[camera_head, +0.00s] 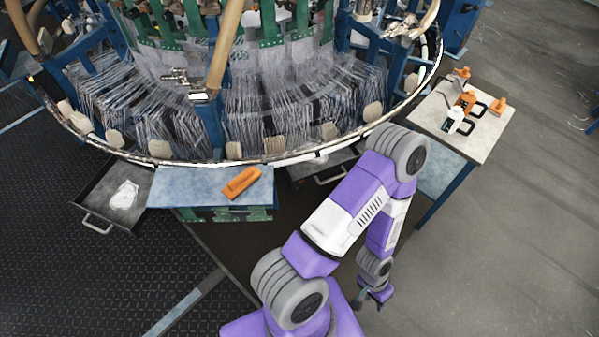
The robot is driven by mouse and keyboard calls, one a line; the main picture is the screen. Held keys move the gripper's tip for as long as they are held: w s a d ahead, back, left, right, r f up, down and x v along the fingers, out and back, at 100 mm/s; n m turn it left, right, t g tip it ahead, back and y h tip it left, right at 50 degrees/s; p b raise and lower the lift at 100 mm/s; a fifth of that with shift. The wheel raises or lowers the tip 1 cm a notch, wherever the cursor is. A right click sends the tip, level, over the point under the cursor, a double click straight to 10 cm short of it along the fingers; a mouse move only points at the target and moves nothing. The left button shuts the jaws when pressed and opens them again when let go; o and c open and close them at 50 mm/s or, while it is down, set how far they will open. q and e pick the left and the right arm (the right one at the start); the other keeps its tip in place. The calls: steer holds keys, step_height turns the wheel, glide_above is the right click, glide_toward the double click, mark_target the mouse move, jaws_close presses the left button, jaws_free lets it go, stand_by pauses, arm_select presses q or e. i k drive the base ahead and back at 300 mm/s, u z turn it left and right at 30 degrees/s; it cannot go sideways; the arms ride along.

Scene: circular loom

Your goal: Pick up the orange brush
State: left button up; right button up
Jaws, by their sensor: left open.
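An orange brush (241,182) lies at a slant on the blue ledge (185,188) at the front of the loom, near the ledge's right end. My left gripper (369,302) hangs low at the lower middle, pointing down, to the right of the brush and nearer to me. It is well apart from the brush and holds nothing that I can see. Its fingers are small and dark in this view. My right gripper is out of the picture.
The round loom rim (290,158) curves just behind the ledge. An open drawer (113,198) is at left. A side table (463,125) at right carries orange and white bottles. Bare floor (500,270) lies at lower right.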

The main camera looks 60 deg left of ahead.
mark_target(235, 188)
steer(key=z, duration=1.25)
steer(key=k, duration=1.85)
steer(key=u, duration=1.45)
